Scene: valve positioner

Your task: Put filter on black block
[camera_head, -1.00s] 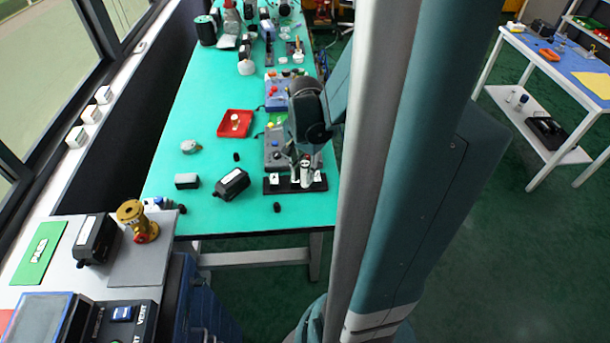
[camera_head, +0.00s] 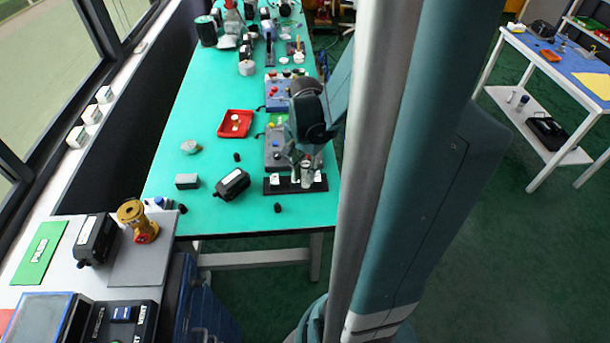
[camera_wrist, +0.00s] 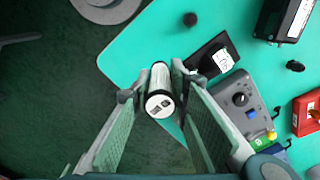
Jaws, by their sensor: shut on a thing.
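The filter, a small white cylinder with a black band and dark marks on its end, is between my fingertips in the wrist view (camera_wrist: 159,78). It also shows in the head view (camera_head: 307,176). My gripper (camera_wrist: 155,88) is shut on it; in the head view my gripper (camera_head: 305,163) is at the near end of the green table. The black block (camera_head: 271,188) is a low flat plate with white squares. In the wrist view the block (camera_wrist: 206,49) lies just right of the filter. My gripper and the filter hide part of the block; I cannot tell whether they touch.
A grey control box (camera_wrist: 238,98) with a knob stands beside the block. A black device (camera_head: 232,184) and small black knobs lie left of it. A red tray (camera_head: 236,123) is farther back. The table's near edge is close to the block.

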